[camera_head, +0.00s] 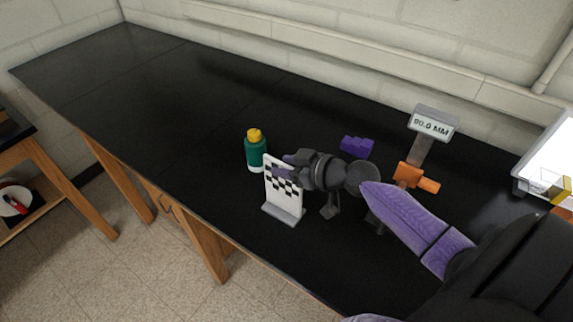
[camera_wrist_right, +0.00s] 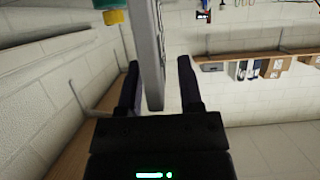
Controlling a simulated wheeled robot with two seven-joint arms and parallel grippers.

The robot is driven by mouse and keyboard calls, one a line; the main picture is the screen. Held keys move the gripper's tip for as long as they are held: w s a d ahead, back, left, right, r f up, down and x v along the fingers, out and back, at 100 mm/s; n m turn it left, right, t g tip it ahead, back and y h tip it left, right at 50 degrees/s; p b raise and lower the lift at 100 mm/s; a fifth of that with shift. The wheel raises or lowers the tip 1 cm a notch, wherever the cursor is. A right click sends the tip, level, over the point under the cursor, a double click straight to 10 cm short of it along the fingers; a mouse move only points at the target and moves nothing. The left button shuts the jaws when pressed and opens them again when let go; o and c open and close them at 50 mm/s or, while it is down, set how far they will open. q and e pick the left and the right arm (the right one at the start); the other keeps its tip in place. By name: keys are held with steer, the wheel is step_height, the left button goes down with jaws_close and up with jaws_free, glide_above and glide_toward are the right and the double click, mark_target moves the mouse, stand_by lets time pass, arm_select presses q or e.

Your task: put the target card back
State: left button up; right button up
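The target card (camera_head: 284,200), white with a black checker pattern, stands upright on a grey foot on the black bench in the head view. My right gripper (camera_head: 275,168) reaches it from the right, with a dark purple finger across the front of its pattern. In the right wrist view the card (camera_wrist_right: 150,50) shows edge-on as a grey slab between the two fingers of the right gripper (camera_wrist_right: 158,64). A gap shows on each side, wider on the right, so the gripper is open around it. My left gripper is in neither view.
A green bottle (camera_head: 256,152) with a yellow cap stands just behind the card. A purple block (camera_head: 356,147), an orange part (camera_head: 408,174) and a "90.0 MM" sign (camera_head: 433,123) are behind my right arm. A small dark stand (camera_head: 330,207) is under my wrist. The bench's left half is clear.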

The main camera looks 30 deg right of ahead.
steer(key=shift+r, duration=0.25)
steer(key=v, duration=1.2)
steer(key=shift+f, duration=0.15)
